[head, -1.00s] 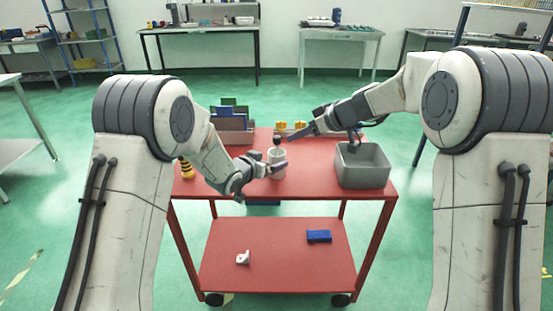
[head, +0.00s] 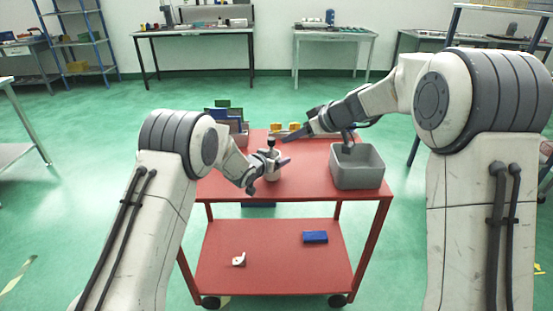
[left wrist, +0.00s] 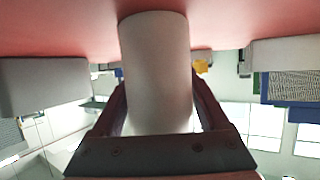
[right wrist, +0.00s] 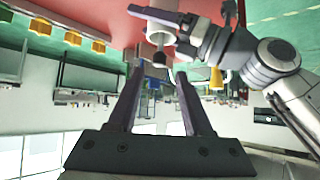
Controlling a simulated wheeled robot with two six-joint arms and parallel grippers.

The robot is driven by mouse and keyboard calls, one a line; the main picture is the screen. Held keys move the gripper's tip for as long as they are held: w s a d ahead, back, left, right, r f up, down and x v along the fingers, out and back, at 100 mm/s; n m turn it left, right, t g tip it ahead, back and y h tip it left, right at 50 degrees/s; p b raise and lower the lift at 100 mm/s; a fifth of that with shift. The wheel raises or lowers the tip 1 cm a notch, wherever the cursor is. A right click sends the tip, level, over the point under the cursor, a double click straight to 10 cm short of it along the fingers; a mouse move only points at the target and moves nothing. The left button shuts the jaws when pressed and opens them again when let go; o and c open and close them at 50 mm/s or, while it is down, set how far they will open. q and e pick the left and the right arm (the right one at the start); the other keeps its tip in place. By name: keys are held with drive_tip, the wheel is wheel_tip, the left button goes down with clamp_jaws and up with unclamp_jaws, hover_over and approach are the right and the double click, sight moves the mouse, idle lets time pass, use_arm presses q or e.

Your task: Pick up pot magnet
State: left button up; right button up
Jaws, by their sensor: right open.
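A white cup (head: 272,170) stands on the red cart's top, with a dark-topped item (head: 271,142) sticking up from it. This may be the pot magnet; I cannot tell for sure. My left gripper (head: 273,163) has its fingers on both sides of the cup; in the left wrist view the cup (left wrist: 155,70) fills the gap between them. My right gripper (head: 290,138) is open and empty, just right of the dark-topped item. In the right wrist view, upside down, the dark top (right wrist: 160,59) shows beyond and between the open fingertips (right wrist: 158,75).
A grey open bin (head: 357,183) stands at the cart's right. The lower shelf holds a blue block (head: 315,237) and a small white part (head: 239,259). The cart's front is clear.

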use_arm(q)
drive_tip(key=c, duration=0.9)
